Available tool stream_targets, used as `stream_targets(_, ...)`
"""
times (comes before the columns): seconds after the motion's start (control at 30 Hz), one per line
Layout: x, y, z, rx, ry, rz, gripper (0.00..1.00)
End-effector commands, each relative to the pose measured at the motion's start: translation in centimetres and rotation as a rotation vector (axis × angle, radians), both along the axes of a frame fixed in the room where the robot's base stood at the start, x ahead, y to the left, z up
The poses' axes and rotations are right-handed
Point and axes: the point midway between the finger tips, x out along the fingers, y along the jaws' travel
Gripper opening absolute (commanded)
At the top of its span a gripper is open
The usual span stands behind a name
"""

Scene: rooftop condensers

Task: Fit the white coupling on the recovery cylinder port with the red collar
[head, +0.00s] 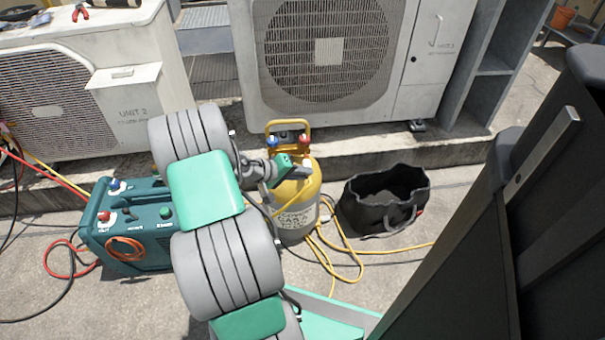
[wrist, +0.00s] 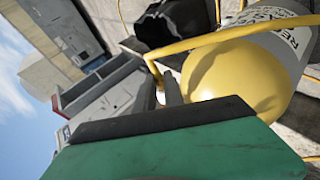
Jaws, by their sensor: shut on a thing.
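The recovery cylinder (head: 297,217) stands upright on the rooftop floor, with a yellow top, a grey labelled lower body and a yellow handle. Its valve tops carry a blue part (head: 273,141) and a red part (head: 305,138). My gripper (head: 303,173) is at the cylinder's top, just below the red part, shut on the white coupling, which shows only as a small pale bit. In the wrist view the fingers (wrist: 168,95) are close together beside the cylinder's yellow dome (wrist: 225,85), with a small white spot between them. Whether the coupling touches the port cannot be told.
A teal recovery machine (head: 130,255) with hoses stands at the left. A black open bag (head: 350,212) sits right of the cylinder. Yellow hose (head: 352,272) loops on the floor. Condenser units (head: 420,90) stand behind on a raised ledge.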

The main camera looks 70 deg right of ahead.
Motion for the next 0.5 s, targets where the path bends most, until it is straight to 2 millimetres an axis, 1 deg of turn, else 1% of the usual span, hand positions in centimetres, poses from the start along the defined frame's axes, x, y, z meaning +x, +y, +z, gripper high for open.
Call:
stream_targets(0.07, 0.1, -0.11, 0.11, -0.003, -0.002, 0.002, 0.0)
stream_targets(0.1, 0.11, -0.13, 0.11, -0.004, -0.003, 0.001, 0.14)
stream_targets(0.4, 0.08, -0.08, 0.08, -0.003, -0.002, 0.001, 0.38)
stream_targets(0.5, 0.07, -0.08, 0.08, -0.003, -0.002, 0.001, 0.38)
